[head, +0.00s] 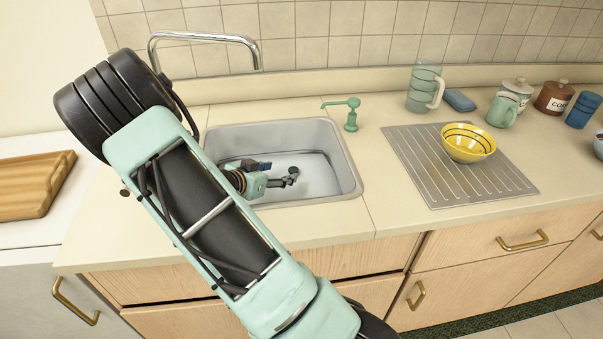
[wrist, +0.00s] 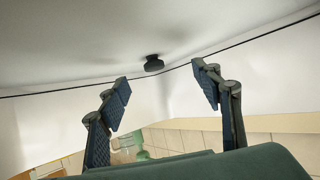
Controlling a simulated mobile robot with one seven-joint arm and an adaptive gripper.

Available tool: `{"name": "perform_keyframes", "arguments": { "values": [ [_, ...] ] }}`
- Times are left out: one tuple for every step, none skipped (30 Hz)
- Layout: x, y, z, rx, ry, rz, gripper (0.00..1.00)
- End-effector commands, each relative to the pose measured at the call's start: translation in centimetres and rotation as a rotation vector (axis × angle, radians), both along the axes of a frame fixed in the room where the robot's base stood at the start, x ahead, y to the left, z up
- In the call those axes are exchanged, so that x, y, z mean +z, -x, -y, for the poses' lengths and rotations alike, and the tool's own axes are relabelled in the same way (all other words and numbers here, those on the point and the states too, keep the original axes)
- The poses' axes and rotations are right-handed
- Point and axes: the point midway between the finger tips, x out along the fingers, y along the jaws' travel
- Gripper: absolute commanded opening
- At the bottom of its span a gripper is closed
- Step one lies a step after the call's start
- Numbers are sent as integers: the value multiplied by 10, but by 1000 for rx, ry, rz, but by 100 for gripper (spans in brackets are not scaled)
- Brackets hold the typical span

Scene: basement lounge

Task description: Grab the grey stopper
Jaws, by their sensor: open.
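The grey stopper is a small, dark, round piece (wrist: 154,63) on the pale basin surface in the wrist view. It shows beyond and between the two fingertips, apart from both. My gripper (wrist: 163,84) is open, with nothing between its blue-padded fingers. In the head view my gripper (head: 277,175) reaches down inside the grey sink (head: 346,177), low over the basin floor. A small dark piece shows at its fingertips there; I cannot tell whether it is the stopper or part of a finger. My arm hides the sink's left side.
The sink walls stand close around my gripper. A chrome faucet (head: 205,37) arches behind my arm, and a green soap dispenser (head: 351,118) stands behind the sink. A drainboard (head: 425,177) with a yellow bowl (head: 467,145) lies to the right. A wooden board (head: 30,186) lies at left.

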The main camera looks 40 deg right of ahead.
Motion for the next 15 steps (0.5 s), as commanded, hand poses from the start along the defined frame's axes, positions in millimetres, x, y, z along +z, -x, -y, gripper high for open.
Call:
{"name": "perform_keyframes", "arguments": {
  "values": [
    [-6, 3, 0, -13, 0, -1, 59],
    [-7, 5, 0, -21, 1, -2, 59],
    [-10, 7, 1, -29, -1, -1, 59],
    [-11, 7, 2, -33, -1, -1, 59],
    [-13, 7, 4, -35, -1, -1, 59],
    [-15, 7, 8, -38, 0, -2, 59],
    [-17, 6, 10, -38, -1, -2, 59],
    [-19, 5, 13, -38, -1, -3, 59],
    [-20, 4, 17, -37, 0, -2, 59],
    [-21, 3, 19, -37, 0, -2, 59],
    [-22, 2, 21, -36, 0, -2, 59],
    [-23, 1, 23, -36, -1, -1, 59],
    [-23, 0, 25, -36, -2, -1, 59],
    [-24, -1, 28, -36, -1, -1, 59],
    [-26, -2, 32, -37, -1, -1, 59]
  ]
}}
